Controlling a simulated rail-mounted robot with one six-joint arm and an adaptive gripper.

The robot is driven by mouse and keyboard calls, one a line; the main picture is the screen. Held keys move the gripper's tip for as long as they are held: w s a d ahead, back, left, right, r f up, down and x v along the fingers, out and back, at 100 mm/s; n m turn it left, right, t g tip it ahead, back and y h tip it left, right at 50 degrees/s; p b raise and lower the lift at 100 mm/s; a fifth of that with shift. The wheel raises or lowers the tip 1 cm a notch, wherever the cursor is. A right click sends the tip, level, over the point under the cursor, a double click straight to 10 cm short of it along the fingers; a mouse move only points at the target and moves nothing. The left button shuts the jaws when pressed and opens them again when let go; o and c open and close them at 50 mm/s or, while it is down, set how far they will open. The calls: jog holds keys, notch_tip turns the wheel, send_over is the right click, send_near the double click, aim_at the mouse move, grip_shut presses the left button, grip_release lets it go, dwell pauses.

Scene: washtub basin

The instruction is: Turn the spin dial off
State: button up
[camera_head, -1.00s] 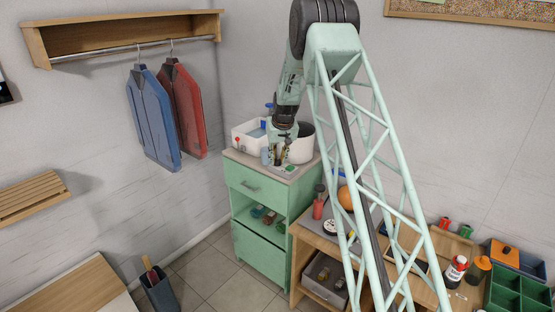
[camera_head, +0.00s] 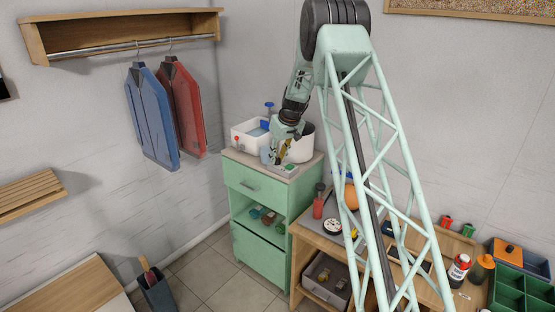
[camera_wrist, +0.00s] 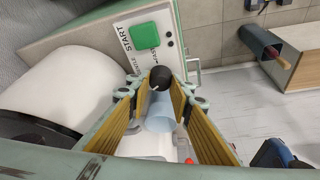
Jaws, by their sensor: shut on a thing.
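The spin dial (camera_wrist: 161,76) is a dark round knob with a thin light mark, in the upper middle of the wrist view. It is on a pale panel (camera_wrist: 168,60) beside a green square button (camera_wrist: 145,35) labelled START. My gripper (camera_wrist: 159,84) has its yellow-padded fingers on either side of the dial and is shut on it. In the head view my gripper (camera_head: 279,160) is low over the front of the green cabinet's top, and it hides the dial there. I cannot read the dial's setting.
A white basin (camera_head: 243,137) and a white tub (camera_head: 302,148) stand on the green cabinet (camera_head: 255,184) close to my gripper. A cluttered wooden bench is to the right.

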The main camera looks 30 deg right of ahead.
dwell(0.3)
jog(key=o, duration=0.8)
jog(key=shift+f, duration=0.1)
jog(key=shift+o, duration=0.2)
jog(key=shift+r, duration=0.2)
jog(key=v, duration=1.1)
jog(key=shift+s+r, duration=0.15)
jog(key=shift+r, duration=0.2)
jog(key=shift+a, duration=0.1)
